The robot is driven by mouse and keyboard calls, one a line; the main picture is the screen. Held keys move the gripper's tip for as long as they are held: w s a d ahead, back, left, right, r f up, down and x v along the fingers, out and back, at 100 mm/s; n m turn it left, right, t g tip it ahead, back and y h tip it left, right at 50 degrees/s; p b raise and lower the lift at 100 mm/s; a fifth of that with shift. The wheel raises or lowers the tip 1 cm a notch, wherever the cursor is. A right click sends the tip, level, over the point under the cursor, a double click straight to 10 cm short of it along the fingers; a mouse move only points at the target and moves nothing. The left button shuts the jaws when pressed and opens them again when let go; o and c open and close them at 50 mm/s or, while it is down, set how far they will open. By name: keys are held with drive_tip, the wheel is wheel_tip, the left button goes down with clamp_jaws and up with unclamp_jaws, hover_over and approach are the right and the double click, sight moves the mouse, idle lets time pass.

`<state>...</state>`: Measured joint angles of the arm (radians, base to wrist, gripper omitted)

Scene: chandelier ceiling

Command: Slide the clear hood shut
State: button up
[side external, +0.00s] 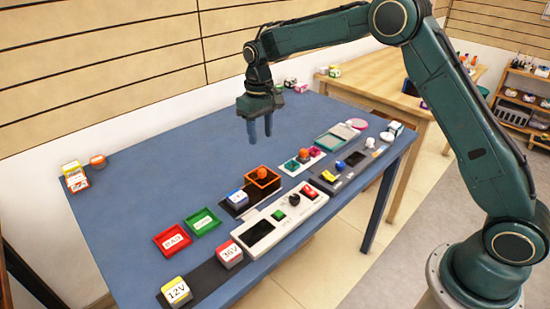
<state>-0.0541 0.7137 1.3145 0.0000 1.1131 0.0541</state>
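An orange-edged, box-like frame (263,177) sits at the right end of a short dark base (247,206), around an orange knob (261,172). It looks like the clear hood, but its walls are too small to make out. A blue-and-white block (237,199) sits at the left end of the same base, outside the frame. My gripper (261,138) points down above the far part of the blue table, behind the frame and apart from it. Its two fingers are spread with nothing between them.
The blue table (150,180) is clear at its left and middle. A white panel (281,218) with knobs stands in front of the dark base. Red (172,239) and green (203,221) trays lie to the left. A teal-framed device (337,136) stands behind right.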

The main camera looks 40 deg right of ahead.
sight(262, 170)
wheel_tip(262, 170, down, 12)
drive_tip(key=shift+r, duration=0.25)
idle(0.3)
drive_tip(key=shift+c, duration=0.4)
clamp_jaws()
